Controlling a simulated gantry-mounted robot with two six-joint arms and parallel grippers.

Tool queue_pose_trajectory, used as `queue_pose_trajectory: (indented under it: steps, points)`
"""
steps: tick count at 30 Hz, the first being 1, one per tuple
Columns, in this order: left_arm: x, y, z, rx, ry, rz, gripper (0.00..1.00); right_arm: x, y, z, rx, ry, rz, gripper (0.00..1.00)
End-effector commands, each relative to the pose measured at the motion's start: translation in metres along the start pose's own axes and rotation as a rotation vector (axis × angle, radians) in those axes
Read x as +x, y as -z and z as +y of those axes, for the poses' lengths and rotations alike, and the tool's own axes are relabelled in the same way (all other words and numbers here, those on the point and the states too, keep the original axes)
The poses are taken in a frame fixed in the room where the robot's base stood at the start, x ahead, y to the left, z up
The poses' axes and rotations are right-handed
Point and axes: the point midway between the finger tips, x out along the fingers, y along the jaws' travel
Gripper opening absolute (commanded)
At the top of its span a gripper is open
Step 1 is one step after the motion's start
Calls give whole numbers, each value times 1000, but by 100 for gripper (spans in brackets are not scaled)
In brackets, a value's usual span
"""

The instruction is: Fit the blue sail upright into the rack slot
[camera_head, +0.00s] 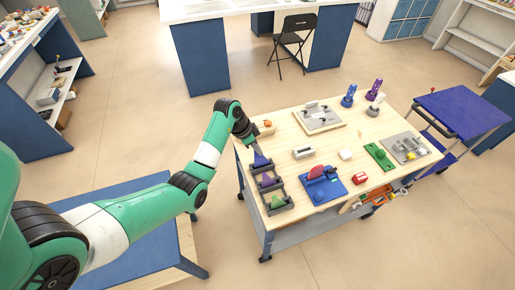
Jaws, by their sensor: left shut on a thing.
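My left gripper (255,147) reaches down over the left edge of the wooden-topped table. It is shut on the blue sail (261,159), a small blue triangular piece at the far end of the dark grey rack (287,206). The sail looks roughly upright. I cannot tell whether its lower edge is inside a slot or just above it. A purple sail (267,181) stands in the middle of the rack and a green sail (277,202) in the near part. My right gripper is not in view.
A blue fixture with a red piece (322,185) stands right of the rack. A small pale block (303,153) and an orange-topped wooden piece (267,126) are near the gripper. A grey plate (320,118) lies further back. Bare tabletop (289,174) separates rack and fixture.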

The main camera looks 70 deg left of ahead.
Motion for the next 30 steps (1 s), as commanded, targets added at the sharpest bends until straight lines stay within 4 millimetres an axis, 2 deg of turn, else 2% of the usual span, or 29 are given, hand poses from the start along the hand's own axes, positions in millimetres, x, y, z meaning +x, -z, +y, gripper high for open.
queue_pose_trajectory:
  steps: [30]
  points:
    - [25, -10, 0, 0, 0, 1, 0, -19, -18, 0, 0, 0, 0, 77]
